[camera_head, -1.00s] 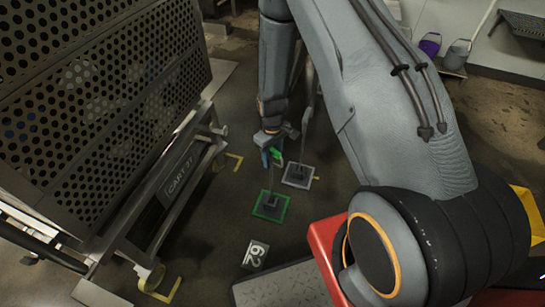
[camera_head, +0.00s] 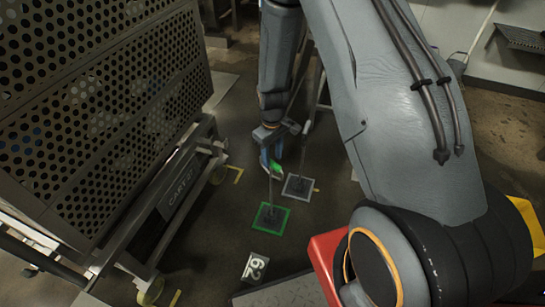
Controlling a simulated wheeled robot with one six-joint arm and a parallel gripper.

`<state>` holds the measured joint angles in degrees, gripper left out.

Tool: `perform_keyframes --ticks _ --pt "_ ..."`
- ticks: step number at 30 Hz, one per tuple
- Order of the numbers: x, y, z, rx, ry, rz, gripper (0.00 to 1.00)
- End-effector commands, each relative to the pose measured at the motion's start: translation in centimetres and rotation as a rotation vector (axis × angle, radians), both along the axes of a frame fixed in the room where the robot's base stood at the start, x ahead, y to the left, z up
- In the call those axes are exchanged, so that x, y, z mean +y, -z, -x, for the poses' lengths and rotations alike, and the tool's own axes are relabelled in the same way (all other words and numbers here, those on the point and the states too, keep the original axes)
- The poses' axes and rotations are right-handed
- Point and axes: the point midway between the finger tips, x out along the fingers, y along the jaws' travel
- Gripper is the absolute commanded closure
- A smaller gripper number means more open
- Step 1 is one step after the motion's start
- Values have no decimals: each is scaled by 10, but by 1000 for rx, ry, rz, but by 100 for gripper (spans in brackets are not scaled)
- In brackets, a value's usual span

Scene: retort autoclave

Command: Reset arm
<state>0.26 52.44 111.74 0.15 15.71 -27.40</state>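My arm comes down from the top of the head view, with its thick grey upper link at the right and its thinner forearm at the centre. My gripper (camera_head: 272,158) hangs at the end of the forearm, pointing down. A green and blue part shows at its fingers, and I cannot tell whether it is held or part of something behind. The fingers are too small and dark to tell open from shut. Below it, a green-edged square base (camera_head: 271,216) with a thin post stands on the floor. A grey-edged square base (camera_head: 299,187) stands beside it to the right.
A large perforated metal cart (camera_head: 95,110) with a label plate (camera_head: 180,187) fills the left side. A slatted shelf (camera_head: 522,38) is at the upper right.

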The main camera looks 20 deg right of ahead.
Motion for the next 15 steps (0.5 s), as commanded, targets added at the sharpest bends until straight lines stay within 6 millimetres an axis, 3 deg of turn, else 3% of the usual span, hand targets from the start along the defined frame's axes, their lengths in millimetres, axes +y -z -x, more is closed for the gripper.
perform_keyframes --ticks 9,11,15 --pt "2 -5 0 -2 2 0 61" --pt "4 -15 0 -3 7 0 61" --pt "16 -59 6 -8 31 -3 61"
